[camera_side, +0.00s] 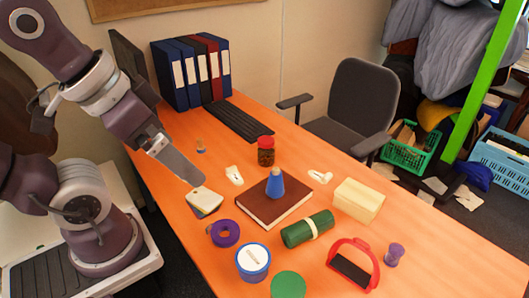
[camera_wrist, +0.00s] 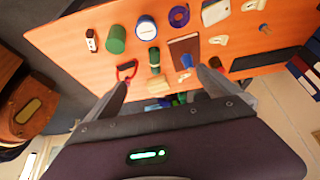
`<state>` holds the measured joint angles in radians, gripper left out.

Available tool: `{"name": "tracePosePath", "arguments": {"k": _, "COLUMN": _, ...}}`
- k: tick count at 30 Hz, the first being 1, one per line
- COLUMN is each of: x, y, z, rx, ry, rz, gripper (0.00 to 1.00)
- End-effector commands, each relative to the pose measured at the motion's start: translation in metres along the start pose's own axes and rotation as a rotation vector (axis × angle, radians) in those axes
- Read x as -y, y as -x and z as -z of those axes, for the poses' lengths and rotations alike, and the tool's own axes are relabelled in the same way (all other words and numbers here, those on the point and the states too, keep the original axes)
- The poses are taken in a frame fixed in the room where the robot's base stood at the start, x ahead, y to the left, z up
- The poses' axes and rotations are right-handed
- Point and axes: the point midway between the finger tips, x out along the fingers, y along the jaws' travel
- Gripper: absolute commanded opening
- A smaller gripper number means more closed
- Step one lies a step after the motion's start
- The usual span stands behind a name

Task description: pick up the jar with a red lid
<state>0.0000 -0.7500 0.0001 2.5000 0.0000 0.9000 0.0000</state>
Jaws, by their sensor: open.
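The jar with a red lid (camera_side: 266,151) stands upright on the orange table, behind the brown book and in front of the keyboard. Its body is dark, with a bright red lid on top. My gripper (camera_side: 182,166) is in the air over the left part of the table, to the left of the jar and apart from it. In the wrist view my gripper (camera_wrist: 165,88) shows two spread fingers with nothing between them in hold.
A brown book (camera_side: 258,212) with a blue cone-like piece (camera_side: 275,183) on it lies in front of the jar. Small white items (camera_side: 234,175) (camera_side: 320,177) lie on both sides. A black keyboard (camera_side: 239,121) and binders (camera_side: 190,73) are behind. A cream block (camera_side: 358,201) is at right.

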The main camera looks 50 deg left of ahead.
Motion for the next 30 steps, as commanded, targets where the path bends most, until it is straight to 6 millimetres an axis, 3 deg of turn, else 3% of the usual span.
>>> {"name": "tracePosePath", "arguments": {"k": 3, "x": 0.0, "y": 0.0, "z": 0.0, "rx": 0.0, "ry": 0.0, "rz": 0.0, "gripper": 1.0}}
{"name": "tracePosePath", "arguments": {"k": 5, "x": 0.0, "y": 0.0, "z": 0.0, "rx": 0.0, "ry": 0.0, "rz": 0.0, "gripper": 0.9}}
{"name": "tracePosePath", "arguments": {"k": 13, "x": 0.0, "y": 0.0, "z": 0.001, "rx": -0.001, "ry": 0.0, "rz": 0.001, "gripper": 0.9}}
{"name": "tracePosePath", "arguments": {"k": 15, "x": 0.004, "y": -0.004, "z": 0.013, "rx": -0.009, "ry": 0.008, "rz": 0.012, "gripper": 0.9}}
{"name": "tracePosePath", "arguments": {"k": 17, "x": 0.012, "y": -0.013, "z": 0.04, "rx": -0.029, "ry": 0.022, "rz": 0.036, "gripper": 0.9}}
{"name": "tracePosePath", "arguments": {"k": 20, "x": 0.041, "y": -0.048, "z": 0.112, "rx": -0.096, "ry": 0.053, "rz": 0.1, "gripper": 0.9}}
{"name": "tracePosePath", "arguments": {"k": 21, "x": 0.057, "y": -0.068, "z": 0.142, "rx": -0.13, "ry": 0.062, "rz": 0.127, "gripper": 0.9}}
{"name": "tracePosePath", "arguments": {"k": 24, "x": 0.102, "y": -0.125, "z": 0.206, "rx": -0.211, "ry": 0.074, "rz": 0.181, "gripper": 0.9}}
{"name": "tracePosePath", "arguments": {"k": 27, "x": 0.151, "y": -0.193, "z": 0.248, "rx": -0.292, "ry": 0.079, "rz": 0.217, "gripper": 0.9}}
{"name": "tracePosePath", "arguments": {"k": 30, "x": 0.199, "y": -0.268, "z": 0.265, "rx": -0.375, "ry": 0.084, "rz": 0.233, "gripper": 0.9}}
